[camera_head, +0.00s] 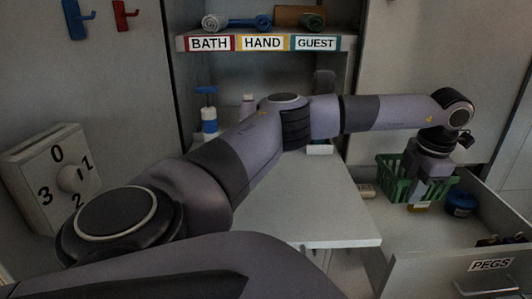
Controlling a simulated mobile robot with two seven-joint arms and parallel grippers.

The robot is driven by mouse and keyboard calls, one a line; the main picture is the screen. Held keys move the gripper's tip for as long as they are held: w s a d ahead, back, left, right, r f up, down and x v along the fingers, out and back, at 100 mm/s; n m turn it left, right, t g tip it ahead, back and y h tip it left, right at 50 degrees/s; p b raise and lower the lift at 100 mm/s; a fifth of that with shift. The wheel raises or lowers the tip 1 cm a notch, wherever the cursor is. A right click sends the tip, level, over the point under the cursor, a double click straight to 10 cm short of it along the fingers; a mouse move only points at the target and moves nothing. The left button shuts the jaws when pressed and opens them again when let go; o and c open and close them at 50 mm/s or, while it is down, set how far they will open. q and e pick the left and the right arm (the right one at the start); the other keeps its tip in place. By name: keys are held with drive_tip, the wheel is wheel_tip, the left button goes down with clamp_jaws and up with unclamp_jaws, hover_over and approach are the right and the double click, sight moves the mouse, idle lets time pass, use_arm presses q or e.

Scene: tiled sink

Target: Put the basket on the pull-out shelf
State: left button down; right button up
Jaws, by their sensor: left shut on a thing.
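My left arm reaches across the view from the lower left to the right. My left gripper (433,176) points down at the green basket (393,181) and is shut on it. The basket has slatted green sides and is at or just above the open drawer labelled PEGS at the right. I cannot tell whether it touches the drawer floor. A light grey pull-out shelf (335,213) extends in the middle, left of the basket, and its bare top is partly hidden by my arm. My right gripper is not in view.
The drawer (400,235) also holds a dark blue round tin (460,203). A blue-topped pump bottle (208,118) stands behind my arm. A shelf labelled BATH, HAND and GUEST (262,43) holds rolled towels above. A numbered dial box (53,172) is at the left.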

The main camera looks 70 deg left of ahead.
use_arm(q)
drive_tip(key=shift+n, duration=0.6)
drive_tip(key=s+r+p, duration=0.1)
drive_tip(key=s, duration=0.1)
drive_tip(key=s+r+p, duration=0.2)
drive_tip(key=s, duration=0.1)
drive_tip(key=s+r+p, duration=0.2)
drive_tip(key=shift+s+a+r, duration=0.2)
drive_tip(key=shift+a+r, duration=0.05)
wheel_tip(320, 180, up, 14)
drive_tip(key=n+p, duration=0.3)
drive_tip(key=p, duration=0.6)
hover_over(306, 221)
drive_tip(key=shift+g, duration=0.3)
drive_tip(key=f+b, duration=0.2)
drive_tip(key=f, duration=0.3)
drive_tip(key=f+b, duration=0.2)
drive_tip(key=f, duration=0.3)
drive_tip(key=f+b, duration=0.2)
drive_tip(key=f, duration=0.2)
drive_tip(key=shift+d+f+b, duration=0.25)
drive_tip(key=shift+f+b, duration=0.05)
drive_tip(key=shift+f, duration=2.3)
drive_tip(key=shift+f, duration=0.1)
